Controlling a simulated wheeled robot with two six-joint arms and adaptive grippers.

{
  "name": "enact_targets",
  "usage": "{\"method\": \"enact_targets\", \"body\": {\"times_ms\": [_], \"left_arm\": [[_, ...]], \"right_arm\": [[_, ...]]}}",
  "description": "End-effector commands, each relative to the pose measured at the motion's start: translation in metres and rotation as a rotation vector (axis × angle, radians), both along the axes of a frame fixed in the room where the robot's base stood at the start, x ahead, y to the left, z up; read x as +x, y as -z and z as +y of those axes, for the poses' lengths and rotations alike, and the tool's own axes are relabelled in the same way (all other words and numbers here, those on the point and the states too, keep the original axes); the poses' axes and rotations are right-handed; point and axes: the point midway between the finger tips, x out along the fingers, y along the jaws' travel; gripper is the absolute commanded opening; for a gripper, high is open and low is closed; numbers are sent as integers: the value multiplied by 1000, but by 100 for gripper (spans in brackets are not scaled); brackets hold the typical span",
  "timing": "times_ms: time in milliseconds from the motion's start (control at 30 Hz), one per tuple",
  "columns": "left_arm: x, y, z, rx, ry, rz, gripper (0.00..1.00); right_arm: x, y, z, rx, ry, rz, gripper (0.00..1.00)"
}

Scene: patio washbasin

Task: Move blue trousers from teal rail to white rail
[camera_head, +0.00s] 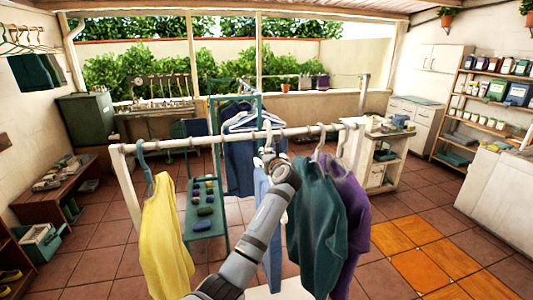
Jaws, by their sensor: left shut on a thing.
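The white rail (215,139) crosses the middle in front of me. Light blue trousers (262,196) hang upright at its middle, partly hidden behind my left arm. My left gripper (269,152) is at the rail's middle, shut on the trousers' hanger just about at bar height; its fingertips are mostly hidden by the wrist. Whether the hanger's hook rests on the bar, I cannot tell. The teal rail (236,95) stands behind, with dark blue clothes (238,160) on hangers. My right gripper is not in view.
On the white rail, a yellow garment (167,240) hangs at left; green (316,215) and purple (349,205) garments hang close to the right of my arm. The bar between yellow and the trousers is free. A green bench (205,222) stands behind.

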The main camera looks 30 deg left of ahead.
Motion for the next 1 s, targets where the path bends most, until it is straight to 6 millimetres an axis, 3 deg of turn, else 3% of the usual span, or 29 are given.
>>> {"method": "enact_targets", "body": {"times_ms": [467,767,800,1000], "left_arm": [[0,21,0,2,0,-3,0],[0,23,0,3,0,-4,0],[0,22,0,3,0,-4,15],[0,23,0,2,0,-2,40]], "right_arm": [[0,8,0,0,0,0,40],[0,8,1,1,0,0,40],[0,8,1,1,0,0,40],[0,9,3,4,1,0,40]]}}
